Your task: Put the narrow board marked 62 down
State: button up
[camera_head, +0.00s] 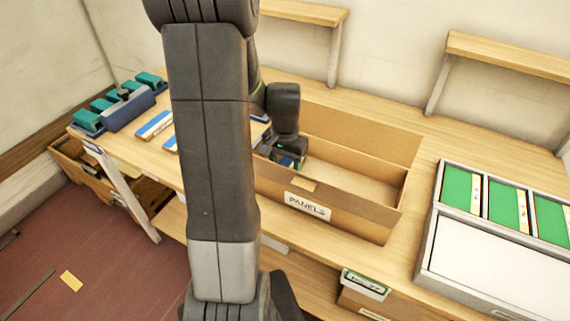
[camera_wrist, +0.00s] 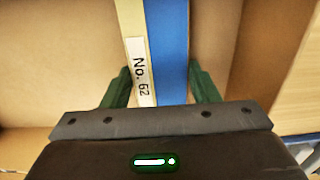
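The narrow board marked No. 62 (camera_wrist: 166,50) shows in the wrist view as a blue strip with a cream edge and a white label. My gripper (camera_wrist: 162,88) has its green fingers at both sides of the board and appears shut on it. In the head view my gripper (camera_head: 287,162) is at the left end of the cardboard box labelled PANELS (camera_head: 345,212). Cardboard shows around the board in the wrist view. Whether the board touches the box floor cannot be told. My arm hides part of the box's left end in the head view.
The box's right part is empty. A grey tray (camera_head: 430,250) with green boards stands right of it. Blue-and-white boards (camera_head: 155,125) and a blue rack (camera_head: 130,108) with teal pieces are at left. Raised wooden shelves (camera_head: 510,55) stand along the back wall.

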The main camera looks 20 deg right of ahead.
jog(key=o, duration=0.4)
jog(key=shift+r, duration=0.1)
notch_tip(320, 180, up, 12)
jog(key=shift+p, duration=0.3)
jog(key=shift+o, duration=0.2)
